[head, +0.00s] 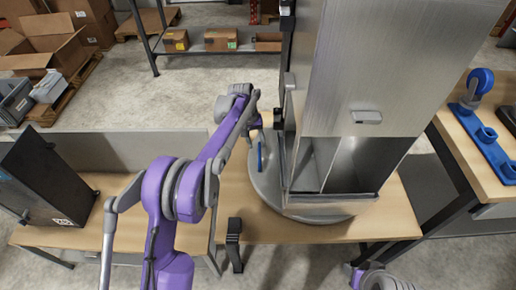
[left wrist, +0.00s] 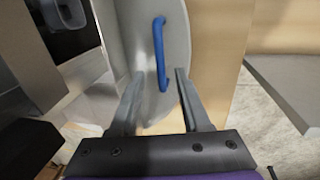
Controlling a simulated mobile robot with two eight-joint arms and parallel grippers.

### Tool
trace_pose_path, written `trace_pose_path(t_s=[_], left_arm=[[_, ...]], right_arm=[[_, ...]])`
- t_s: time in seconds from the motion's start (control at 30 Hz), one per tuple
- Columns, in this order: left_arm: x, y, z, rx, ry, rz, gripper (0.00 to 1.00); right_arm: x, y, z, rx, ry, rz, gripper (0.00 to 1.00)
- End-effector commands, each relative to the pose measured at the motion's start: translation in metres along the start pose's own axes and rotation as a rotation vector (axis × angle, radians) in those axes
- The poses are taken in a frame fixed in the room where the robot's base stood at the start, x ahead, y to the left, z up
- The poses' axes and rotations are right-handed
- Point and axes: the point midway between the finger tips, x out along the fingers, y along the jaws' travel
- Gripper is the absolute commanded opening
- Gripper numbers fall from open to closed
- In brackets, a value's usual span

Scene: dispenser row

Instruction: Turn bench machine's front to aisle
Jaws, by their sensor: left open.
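The bench machine (head: 375,70) is a tall brushed-metal dispenser on a round grey turntable (head: 330,215) on a wooden bench. Its open recess (head: 330,160) and small handle face toward my head camera. A blue upright bar handle (head: 261,157) sits at the turntable's left edge. My left gripper (head: 262,125) is by that edge, partly hidden by its own wrist. In the left wrist view, the gripper (left wrist: 160,72) is open, and the lower end of the blue handle (left wrist: 159,50) shows between its fingertips, not gripped.
A dark box-shaped machine (head: 45,180) stands on the left bench. A blue rack (head: 485,140) is on the right bench. Shelves with cartons (head: 220,39) and an open cardboard box (head: 45,48) are behind. Bare floor (head: 200,85) lies behind the benches.

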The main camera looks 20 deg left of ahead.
Motion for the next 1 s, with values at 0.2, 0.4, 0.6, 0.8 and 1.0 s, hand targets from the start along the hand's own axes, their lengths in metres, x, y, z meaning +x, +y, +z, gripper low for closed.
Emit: trace_pose_path(t_s=[0.2,0.4,0.6,0.8,1.0], left_arm=[[0.029,0.0,0.0,-0.001,0.0,0.0,0.47],[0.037,0.0,0.0,-0.001,0.0,0.0,0.47],[0.037,0.0,0.0,-0.001,0.0,0.0,0.47],[0.036,0.0,0.0,-0.001,0.0,0.0,0.11],[0.036,0.0,0.0,-0.001,0.0,0.0,0.0]], right_arm=[[0.003,0.0,0.001,0.0,-0.001,0.0,0.5],[0.003,0.0,0.002,0.0,-0.001,0.0,0.5],[0.003,0.0,0.001,0.0,-0.001,0.0,0.5],[0.003,0.0,0.001,0.0,-0.001,0.0,0.5],[0.003,0.0,0.001,0.0,-0.001,0.0,0.5]])
